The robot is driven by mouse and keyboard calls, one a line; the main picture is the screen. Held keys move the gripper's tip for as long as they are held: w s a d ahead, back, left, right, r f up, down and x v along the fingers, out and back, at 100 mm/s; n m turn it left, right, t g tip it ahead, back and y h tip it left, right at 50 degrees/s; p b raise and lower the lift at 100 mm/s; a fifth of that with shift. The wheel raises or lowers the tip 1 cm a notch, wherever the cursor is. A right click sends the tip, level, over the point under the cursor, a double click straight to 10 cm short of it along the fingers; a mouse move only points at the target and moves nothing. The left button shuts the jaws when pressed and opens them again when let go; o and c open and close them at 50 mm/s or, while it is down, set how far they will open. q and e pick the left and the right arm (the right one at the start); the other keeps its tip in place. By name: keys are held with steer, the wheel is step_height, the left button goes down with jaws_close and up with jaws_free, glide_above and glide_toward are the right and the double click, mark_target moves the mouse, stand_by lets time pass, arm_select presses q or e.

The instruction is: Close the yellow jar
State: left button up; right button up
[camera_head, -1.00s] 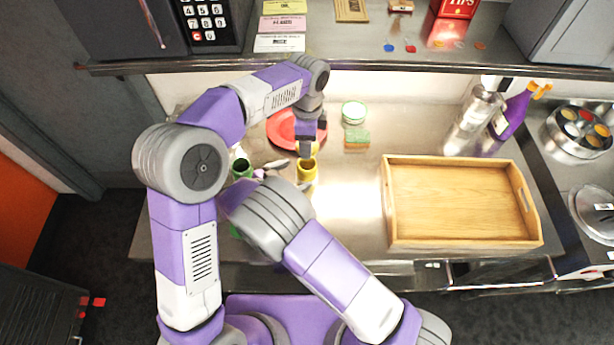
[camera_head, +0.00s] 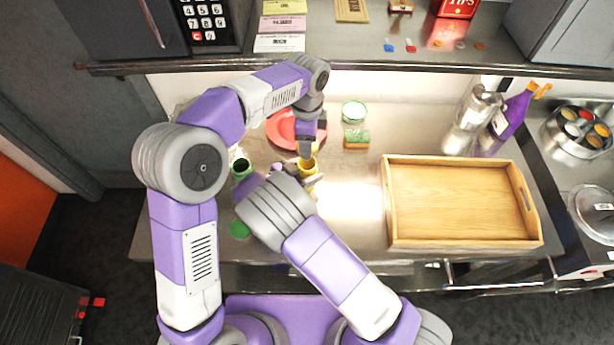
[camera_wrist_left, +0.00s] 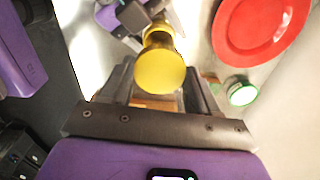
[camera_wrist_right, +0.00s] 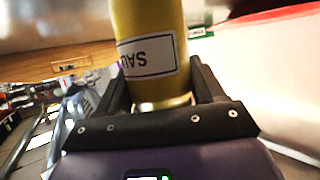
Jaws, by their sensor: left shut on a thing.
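The yellow jar (camera_head: 309,171) stands on the steel counter, partly covered by my right gripper. Its side and a white label show close up in the right wrist view (camera_wrist_right: 150,25). My left gripper (camera_head: 306,151) reaches down from behind and is shut on the yellow lid (camera_wrist_left: 162,72), just above and behind the jar's mouth. The lid is apart from the jar. My right gripper (camera_wrist_right: 160,90) is at the jar, a finger on each side of it. Whether its fingers press on the jar cannot be told.
An open green jar (camera_head: 241,168) stands left of the yellow jar, with a green lid (camera_head: 240,229) nearer me. A red plate (camera_head: 285,128), a sponge (camera_head: 356,139) and a green-rimmed round container (camera_head: 354,112) lie behind. A wooden tray (camera_head: 388,205) is at the right.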

steer(key=c, duration=0.9)
arm_select(q)
steer(key=shift+f, duration=2.55)
arm_select(e)
steer(key=shift+o, duration=0.2)
arm_select(q)
steer(key=shift+f, duration=0.85)
steer(key=shift+f, duration=0.55)
steer(key=o, duration=0.6)
arm_select(e)
jaws_close()
arm_select(q)
steer(key=o, duration=0.4)
